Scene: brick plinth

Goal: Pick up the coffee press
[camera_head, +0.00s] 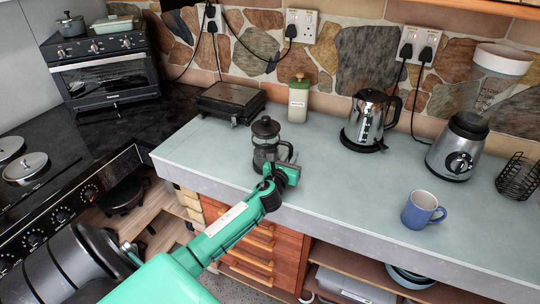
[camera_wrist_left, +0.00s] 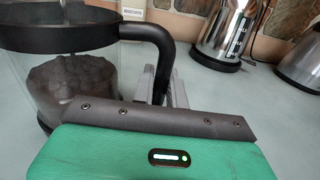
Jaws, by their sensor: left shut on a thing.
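The coffee press (camera_head: 265,146) is a glass jug with a black lid, frame and handle. It stands upright near the front left edge of the grey counter (camera_head: 330,180). My left gripper (camera_head: 284,172) is at its handle, on the press's right side. In the left wrist view the press (camera_wrist_left: 75,85) fills the left part, with dark contents inside. Its black handle curves down between the grey fingers of my left gripper (camera_wrist_left: 165,88), which is shut on the handle. The lower handle is hidden behind the gripper body. My right gripper is not in view.
A blue mug (camera_head: 421,209) stands near the front right edge. A kettle (camera_head: 368,120), a blender (camera_head: 458,147) and a wire basket (camera_head: 517,180) stand to the right. A grill (camera_head: 231,101) and a canister (camera_head: 298,99) are behind the press. The middle of the counter is clear.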

